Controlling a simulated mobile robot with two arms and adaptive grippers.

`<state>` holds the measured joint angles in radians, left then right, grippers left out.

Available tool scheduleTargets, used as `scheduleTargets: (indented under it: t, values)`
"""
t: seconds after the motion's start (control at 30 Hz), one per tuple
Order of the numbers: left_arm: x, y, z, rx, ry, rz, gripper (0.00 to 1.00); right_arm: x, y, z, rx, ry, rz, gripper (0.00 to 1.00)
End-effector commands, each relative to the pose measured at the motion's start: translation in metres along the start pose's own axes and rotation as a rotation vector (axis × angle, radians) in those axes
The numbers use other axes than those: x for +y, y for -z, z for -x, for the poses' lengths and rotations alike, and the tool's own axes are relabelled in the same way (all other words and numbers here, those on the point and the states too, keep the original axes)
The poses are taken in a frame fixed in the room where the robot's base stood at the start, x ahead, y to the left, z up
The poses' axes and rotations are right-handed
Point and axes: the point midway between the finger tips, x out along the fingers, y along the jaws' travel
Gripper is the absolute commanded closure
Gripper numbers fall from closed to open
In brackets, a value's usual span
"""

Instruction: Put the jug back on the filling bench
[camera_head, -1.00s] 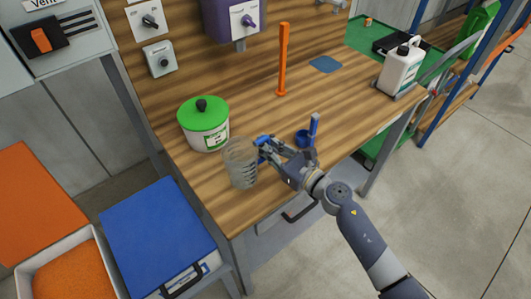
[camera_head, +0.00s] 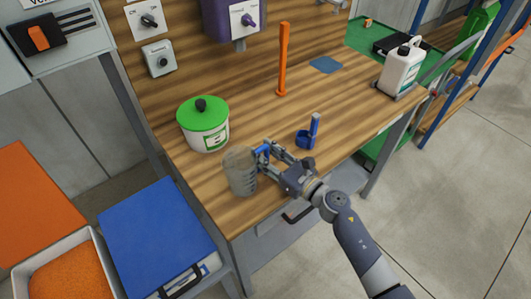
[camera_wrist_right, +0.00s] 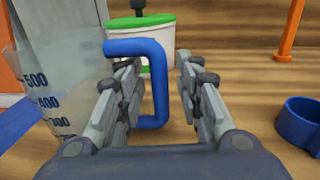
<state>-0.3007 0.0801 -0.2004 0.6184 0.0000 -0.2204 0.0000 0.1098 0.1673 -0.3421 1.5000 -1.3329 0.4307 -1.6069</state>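The clear jug (camera_head: 240,176) with dark volume marks stands upright on the wooden filling bench (camera_head: 345,115), near its front left edge. In the right wrist view the jug (camera_wrist_right: 50,100) is at the left, and its blue handle (camera_wrist_right: 157,85) reaches between my fingers. My right gripper (camera_head: 262,155) is at the handle with its fingers spread. In the wrist view the gripper (camera_wrist_right: 165,95) shows a gap to the right of the handle; the left finger overlaps the handle loop. I cannot tell whether that finger touches it. My left gripper is not in view.
A green-lidded white tub (camera_head: 204,128) stands behind the jug. A blue scoop (camera_head: 308,135) is right of my gripper. An orange upright tool (camera_head: 283,60) and a white canister (camera_head: 400,68) stand farther back.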

Motion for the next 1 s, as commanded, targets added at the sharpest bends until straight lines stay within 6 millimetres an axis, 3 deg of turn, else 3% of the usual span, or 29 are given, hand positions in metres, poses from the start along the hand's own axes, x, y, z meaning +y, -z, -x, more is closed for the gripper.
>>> scheduleTargets:
  t: [0.2,0.7,1.0]
  values:
    - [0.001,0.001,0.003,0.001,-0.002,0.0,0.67,0.0,-0.002,0.004,0.002,0.001,0.001,0.67]
    - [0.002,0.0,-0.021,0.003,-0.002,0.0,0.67,0.0,0.001,0.099,0.002,0.0,0.0,0.67]
    - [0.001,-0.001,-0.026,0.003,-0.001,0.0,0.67,0.0,-0.003,0.12,0.0,0.0,0.0,0.67]
